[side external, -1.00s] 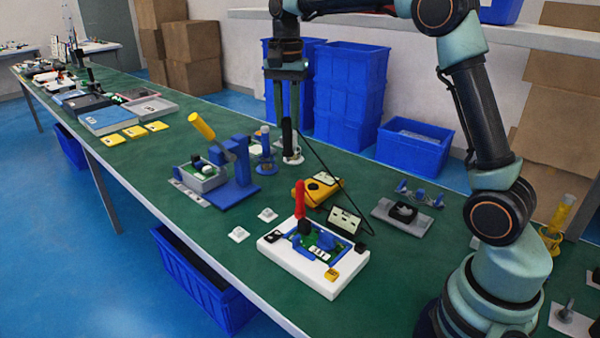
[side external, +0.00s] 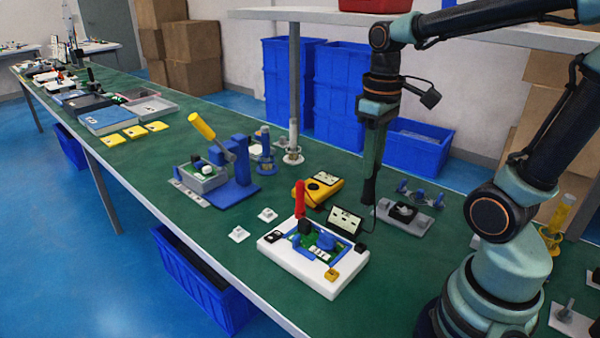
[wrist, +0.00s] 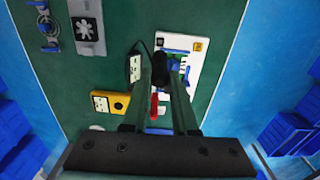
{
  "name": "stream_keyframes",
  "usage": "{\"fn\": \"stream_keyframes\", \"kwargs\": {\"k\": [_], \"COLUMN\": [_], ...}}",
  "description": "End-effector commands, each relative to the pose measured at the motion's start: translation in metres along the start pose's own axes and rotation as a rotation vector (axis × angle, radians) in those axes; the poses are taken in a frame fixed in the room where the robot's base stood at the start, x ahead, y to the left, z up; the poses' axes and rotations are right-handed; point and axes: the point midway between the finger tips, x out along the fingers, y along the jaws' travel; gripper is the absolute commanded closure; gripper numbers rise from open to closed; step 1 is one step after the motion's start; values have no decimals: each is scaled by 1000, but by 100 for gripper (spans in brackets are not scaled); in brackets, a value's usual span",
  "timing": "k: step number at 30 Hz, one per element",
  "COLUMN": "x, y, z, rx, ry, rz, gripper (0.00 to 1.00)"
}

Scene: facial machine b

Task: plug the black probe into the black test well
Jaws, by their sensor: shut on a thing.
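My gripper (side external: 371,165) is shut on the black probe (side external: 368,190), which hangs nearly upright above the table, behind and to the right of the white fixture (side external: 330,287). In the wrist view the black probe (wrist: 160,70) sits between the fingers of my gripper (wrist: 162,80), in front of part of the white fixture (wrist: 193,58). The red probe (side external: 300,198) stands upright at the fixture's left side; it also shows in the wrist view (wrist: 154,106). A dark round piece (side external: 305,226) is by its foot. I cannot tell which dark opening is the black test well.
A small display panel (side external: 345,220) stands at the fixture's rear edge. A yellow meter (side external: 318,188) lies behind it. A blue press stand (side external: 237,175) is to the left. A shelf post (side external: 294,90) rises behind.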

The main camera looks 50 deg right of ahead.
Motion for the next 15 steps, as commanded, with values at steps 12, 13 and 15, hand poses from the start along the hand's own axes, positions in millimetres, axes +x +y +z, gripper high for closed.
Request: {"fn": "stream_keyframes", "kwargs": {"k": [12,13,15], "x": [41,41,41], "y": [0,0,0], "z": [0,0,-1], "rx": [4,4,4], "ry": [-3,-3,-3], "rz": [-1,-1,-1], "gripper": [100,100,100]}}
